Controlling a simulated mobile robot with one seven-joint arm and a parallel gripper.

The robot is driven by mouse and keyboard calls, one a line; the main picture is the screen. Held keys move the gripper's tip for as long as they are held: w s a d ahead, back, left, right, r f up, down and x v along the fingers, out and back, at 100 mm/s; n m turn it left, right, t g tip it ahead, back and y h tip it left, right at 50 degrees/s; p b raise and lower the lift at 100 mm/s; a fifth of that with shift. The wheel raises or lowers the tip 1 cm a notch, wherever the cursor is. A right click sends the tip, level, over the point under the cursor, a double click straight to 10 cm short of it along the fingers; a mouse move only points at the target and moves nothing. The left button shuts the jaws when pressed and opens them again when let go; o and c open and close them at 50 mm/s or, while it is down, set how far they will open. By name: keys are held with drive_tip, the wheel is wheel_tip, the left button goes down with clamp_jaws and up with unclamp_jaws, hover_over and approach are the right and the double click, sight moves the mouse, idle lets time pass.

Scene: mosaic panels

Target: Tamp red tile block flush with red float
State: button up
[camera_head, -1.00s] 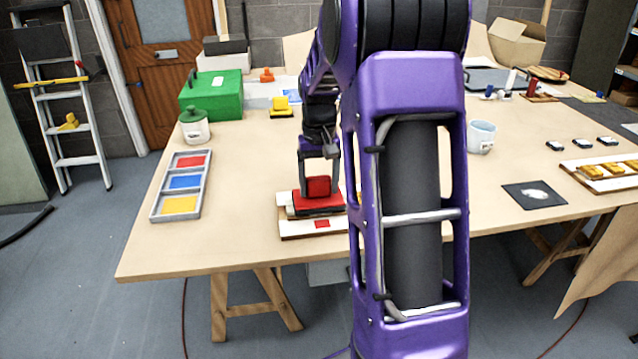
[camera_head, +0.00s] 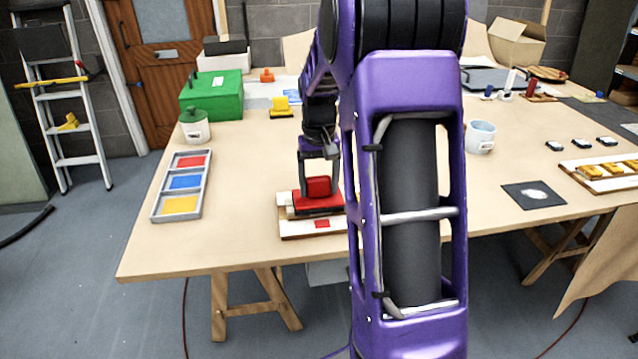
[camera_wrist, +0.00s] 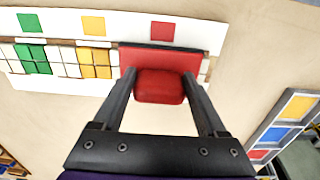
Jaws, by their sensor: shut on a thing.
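My gripper (camera_head: 318,178) is shut on the handle of the red float (camera_head: 318,203). In the wrist view my gripper (camera_wrist: 160,92) has a finger on each side of the float's rounded red handle (camera_wrist: 160,87). The float's flat red base (camera_wrist: 150,58) lies over the right end of the tile row on the mosaic panel (camera_wrist: 120,24). A red square (camera_wrist: 162,31) is printed on the panel just beyond the float. The red tile block is hidden, apparently beneath the float; I cannot tell how flush it sits.
Green tiles (camera_wrist: 36,60) and yellow tiles (camera_wrist: 96,62) stand in the row left of the float in the wrist view. A colour tray (camera_head: 154,208) lies at the table's left, with a white pot (camera_head: 195,130) and green box (camera_head: 212,98) behind. Bare table surrounds the panel's left side.

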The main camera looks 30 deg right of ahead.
drive_tip(key=shift+s+f, duration=0.1)
drive_tip(key=shift+f, duration=0.15)
wheel_tip(320, 180, up, 5)
drive_tip(key=p, duration=0.4)
drive_tip(key=shift+r, duration=0.1)
drive_tip(key=shift+r+p, duration=0.3)
drive_tip(key=shift+r, duration=0.75)
